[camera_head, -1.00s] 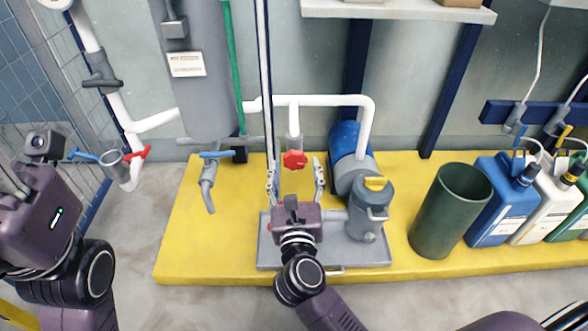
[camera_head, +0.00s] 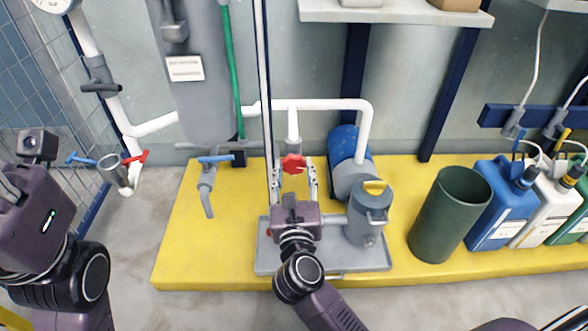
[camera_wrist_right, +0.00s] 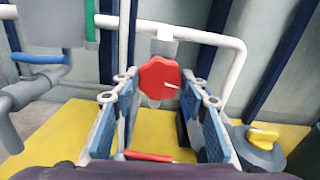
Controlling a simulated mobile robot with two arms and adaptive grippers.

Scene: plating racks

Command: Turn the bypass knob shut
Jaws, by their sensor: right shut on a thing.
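The red bypass knob (camera_head: 293,163) sits on the white vertical pipe at the back of the yellow platform. It also shows in the right wrist view (camera_wrist_right: 158,77), a lobed red disc with a pale pointer mark toward its right side. My right gripper (camera_head: 295,172) reaches up to it from the front, one finger on each side. It is shut on the knob; the exact contact at the fingertips is hard to see. My left gripper (camera_head: 14,190) is at the left edge, away from the knob, its fingers mostly out of frame.
A grey pump unit with a yellow-handled filter (camera_head: 371,205) stands just right of my right gripper. A blue-handled tap (camera_head: 215,159) is to the left. A green bin (camera_head: 450,215) and several jugs stand at the right. The platform's front left is clear.

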